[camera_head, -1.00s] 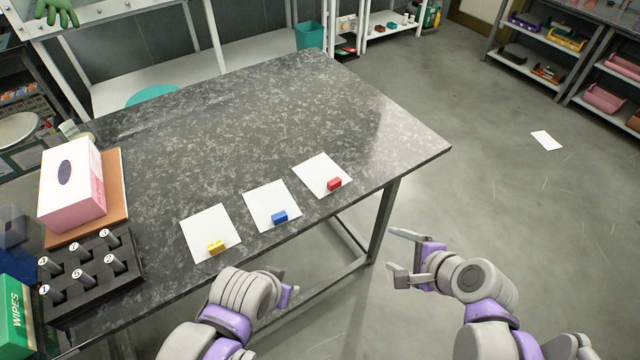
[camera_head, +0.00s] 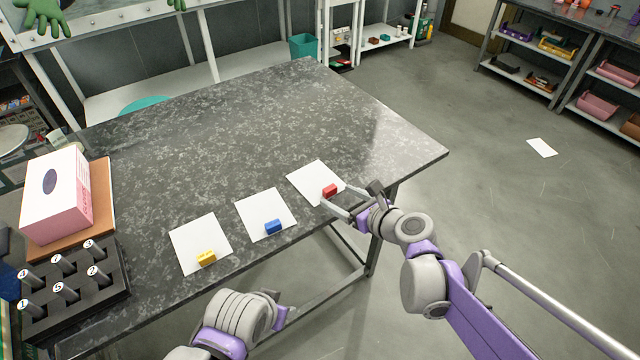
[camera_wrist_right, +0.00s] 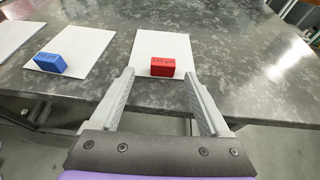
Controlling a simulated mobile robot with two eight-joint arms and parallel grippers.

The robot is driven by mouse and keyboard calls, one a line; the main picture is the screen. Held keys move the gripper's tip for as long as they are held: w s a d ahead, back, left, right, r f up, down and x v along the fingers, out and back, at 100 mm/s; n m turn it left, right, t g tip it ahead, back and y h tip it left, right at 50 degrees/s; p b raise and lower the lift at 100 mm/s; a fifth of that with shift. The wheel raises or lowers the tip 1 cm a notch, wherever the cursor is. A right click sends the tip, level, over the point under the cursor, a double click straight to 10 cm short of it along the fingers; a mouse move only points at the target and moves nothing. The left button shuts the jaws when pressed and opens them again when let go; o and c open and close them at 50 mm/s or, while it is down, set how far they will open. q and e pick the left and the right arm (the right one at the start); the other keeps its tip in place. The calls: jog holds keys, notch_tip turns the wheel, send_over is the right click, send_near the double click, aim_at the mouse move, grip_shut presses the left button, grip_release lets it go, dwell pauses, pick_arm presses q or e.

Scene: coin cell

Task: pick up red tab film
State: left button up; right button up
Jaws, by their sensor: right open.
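The red tab (camera_head: 330,190) sits on the front edge of a white film sheet (camera_head: 312,178), the rightmost of three on the dark speckled table. In the right wrist view the red block (camera_wrist_right: 163,67) stands just beyond and between my fingertips, with lettering on its top, on its white sheet (camera_wrist_right: 160,45). My right gripper (camera_head: 338,202) is open and empty at the table's front edge, close to the red tab; its fingers (camera_wrist_right: 161,75) show on both sides below the block. My left arm is at the bottom; its fingers are mostly hidden behind its wrist.
A blue tab (camera_head: 273,227) and a yellow tab (camera_head: 206,258) sit on white sheets to the left. A black numbered rack (camera_head: 75,290) and a tissue box (camera_head: 58,195) stand at the table's left. The table's back is clear.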

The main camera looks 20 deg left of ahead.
aim_at(332, 191)
jog(key=x, duration=0.4)
jog(key=shift+w+d, duration=0.1)
jog(key=shift+w, duration=0.1)
grip_shut()
